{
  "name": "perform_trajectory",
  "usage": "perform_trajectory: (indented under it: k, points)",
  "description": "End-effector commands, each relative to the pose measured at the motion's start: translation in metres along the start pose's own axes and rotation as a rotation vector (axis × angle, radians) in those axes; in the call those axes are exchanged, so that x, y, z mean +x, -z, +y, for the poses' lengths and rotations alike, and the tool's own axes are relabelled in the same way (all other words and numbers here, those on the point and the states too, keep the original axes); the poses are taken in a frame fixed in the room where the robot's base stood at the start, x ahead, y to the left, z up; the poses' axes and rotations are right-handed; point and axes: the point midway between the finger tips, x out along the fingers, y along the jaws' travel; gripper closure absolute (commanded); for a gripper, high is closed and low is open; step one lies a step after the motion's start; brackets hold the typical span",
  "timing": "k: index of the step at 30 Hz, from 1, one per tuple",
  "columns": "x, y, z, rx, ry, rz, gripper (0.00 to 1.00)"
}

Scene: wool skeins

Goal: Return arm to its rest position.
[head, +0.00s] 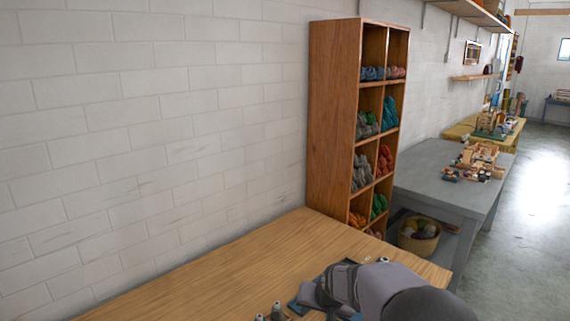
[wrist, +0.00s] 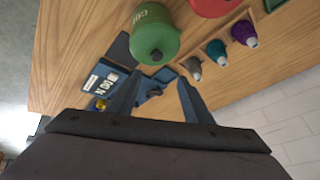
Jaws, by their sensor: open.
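My gripper (wrist: 158,98) shows in the wrist view with its two dark fingers apart and nothing between them. It is over the wooden table (wrist: 85,40), which fills much of that view. In the head view my grey arm reaches in at the bottom over the front right of the table (head: 230,265). The fingertips are hidden there.
A wooden shelf (head: 335,110) with skeins stands behind the table.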

Motion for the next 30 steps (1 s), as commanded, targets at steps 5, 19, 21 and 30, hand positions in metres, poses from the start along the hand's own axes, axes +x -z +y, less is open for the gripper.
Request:
perform_trajectory:
  k: [5,19,21,30]
  points:
    - [-0.016,-0.080,0.081,0.026,-0.131,-0.169,0.54]
    - [-0.023,-0.300,0.134,-0.178,-0.146,-0.471,0.54]
    - [-0.023,-0.324,0.139,-0.199,-0.142,-0.501,0.54]
    - [-0.087,-0.285,0.124,-0.198,-0.142,-0.498,0.54]
